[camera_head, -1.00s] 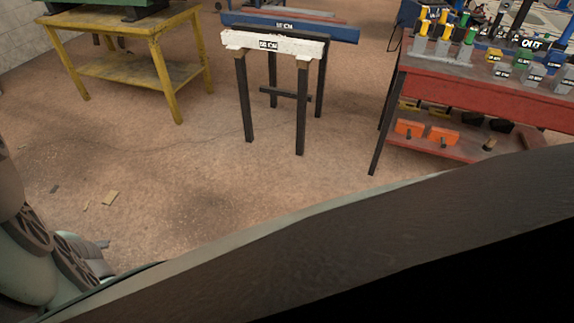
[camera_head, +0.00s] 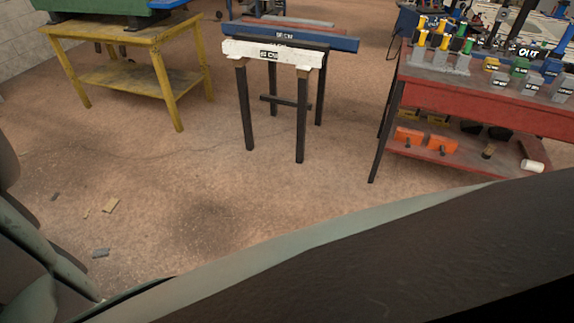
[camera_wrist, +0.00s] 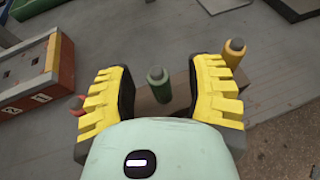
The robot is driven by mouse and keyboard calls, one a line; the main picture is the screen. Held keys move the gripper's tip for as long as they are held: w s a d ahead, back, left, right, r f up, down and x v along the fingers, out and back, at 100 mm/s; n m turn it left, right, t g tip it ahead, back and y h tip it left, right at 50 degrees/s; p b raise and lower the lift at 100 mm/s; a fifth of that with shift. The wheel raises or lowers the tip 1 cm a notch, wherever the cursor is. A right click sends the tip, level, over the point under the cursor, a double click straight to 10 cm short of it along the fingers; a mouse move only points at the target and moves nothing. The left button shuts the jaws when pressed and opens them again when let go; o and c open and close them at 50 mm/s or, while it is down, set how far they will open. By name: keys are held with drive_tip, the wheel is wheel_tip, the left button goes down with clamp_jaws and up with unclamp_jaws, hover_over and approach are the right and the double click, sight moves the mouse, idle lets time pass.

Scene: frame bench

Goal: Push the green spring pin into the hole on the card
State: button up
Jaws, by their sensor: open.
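A green pin (camera_wrist: 158,84) with a grey tip stands in a holder in the wrist view, between the yellow fingers of my gripper (camera_wrist: 160,70). My gripper is open, and a gap shows between the pin and the fingers. The holder below is partly hidden by my gripper. I cannot tell which green pin is the one between my fingers. I cannot make out a card with a hole for certain. My gripper is not visible in the head view.
A yellow pin (camera_wrist: 234,52) stands just right of my right finger. Small coloured blocks (camera_head: 520,68) and an "OUT" sign (camera_head: 528,52) are on the bench. A trestle (camera_head: 275,50) and yellow table (camera_head: 120,38) stand farther left.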

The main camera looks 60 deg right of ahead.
drive_tip(key=shift+o, duration=0.4)
drive_tip(key=shift+a, duration=0.1)
clamp_jaws()
